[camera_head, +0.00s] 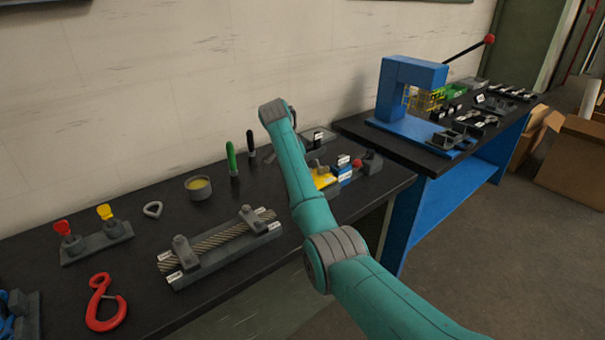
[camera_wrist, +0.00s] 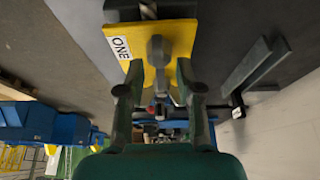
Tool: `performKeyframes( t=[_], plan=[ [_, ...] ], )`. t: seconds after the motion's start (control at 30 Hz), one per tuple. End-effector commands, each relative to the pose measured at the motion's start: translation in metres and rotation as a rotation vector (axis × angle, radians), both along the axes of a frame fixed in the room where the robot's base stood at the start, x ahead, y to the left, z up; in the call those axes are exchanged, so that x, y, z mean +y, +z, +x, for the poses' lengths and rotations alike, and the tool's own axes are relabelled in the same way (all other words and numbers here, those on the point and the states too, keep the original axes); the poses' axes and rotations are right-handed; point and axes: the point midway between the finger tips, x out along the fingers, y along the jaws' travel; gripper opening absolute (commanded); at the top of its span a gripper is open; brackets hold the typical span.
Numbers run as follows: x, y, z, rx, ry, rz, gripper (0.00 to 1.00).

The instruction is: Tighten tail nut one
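A yellow plate (camera_wrist: 180,38) with a white label reading ONE (camera_wrist: 119,47) fills the upper middle of the wrist view. A rounded grey part (camera_wrist: 157,50) stands on it; I cannot tell for sure whether this is tail nut one. My gripper (camera_wrist: 159,72) is open, with its two fingers apart on either side of the grey part and visible gaps between. I cannot tell how deep the fingertips reach. In the head view the yellow plate (camera_head: 323,179) shows just right of my arm, which hides my gripper and much of the fixture.
A red knob (camera_head: 357,163) and a grey block (camera_head: 371,162) stand right of the plate. A wire rope in a clamp fixture (camera_head: 222,250), a red hook (camera_head: 104,303), a yellow-filled cup (camera_head: 198,187) and a green-handled tool (camera_head: 232,160) lie to the left. A blue press (camera_head: 411,75) stands on the far bench.

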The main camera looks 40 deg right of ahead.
Motion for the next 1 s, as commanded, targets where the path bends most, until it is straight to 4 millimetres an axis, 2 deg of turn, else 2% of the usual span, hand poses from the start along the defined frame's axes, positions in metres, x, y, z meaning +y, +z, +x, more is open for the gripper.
performKeyframes(
  t=[0.2, 0.4, 1.0],
  plan=[
    [0.013, 0.034, 0.0, -0.003, 0.0, -0.002, 0.35],
    [0.022, 0.053, 0.0, -0.002, 0.0, -0.001, 0.35],
    [0.024, 0.058, 0.0, -0.001, -0.001, 0.0, 0.35]
  ],
)
